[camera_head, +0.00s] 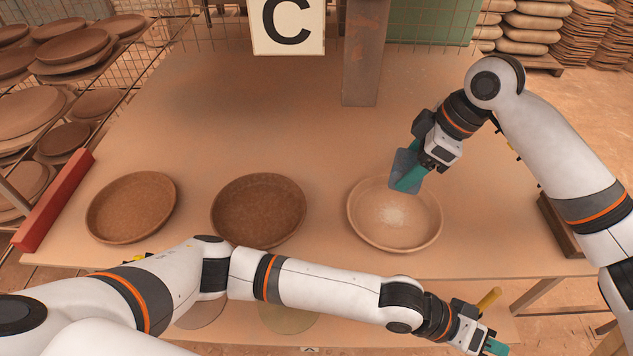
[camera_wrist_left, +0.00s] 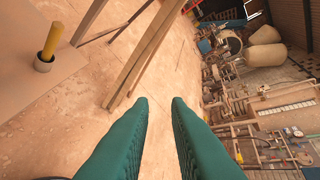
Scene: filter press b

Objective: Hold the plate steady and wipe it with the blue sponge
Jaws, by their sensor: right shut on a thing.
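Three round plates lie in a row on the table: a brown one (camera_head: 131,207) at left, a darker brown one (camera_head: 258,211) in the middle, and a paler one (camera_head: 394,222) with a whitish patch at right. My right gripper (camera_head: 411,178) is shut on the grey-blue sponge (camera_head: 403,162), at the far rim of the pale plate. I cannot tell whether the sponge touches the plate. My left gripper (camera_head: 496,346) is low at the front right, beyond the table's front edge and away from the plates. In the left wrist view its green fingers (camera_wrist_left: 159,100) are apart with nothing between them.
A yellow stick (camera_wrist_left: 53,42) stands in a small cup (camera_wrist_left: 44,62) near my left gripper. A red bar (camera_head: 55,200) lies along the table's left edge. A rusty post (camera_head: 364,55) and a "C" sign (camera_head: 288,25) stand at the back.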

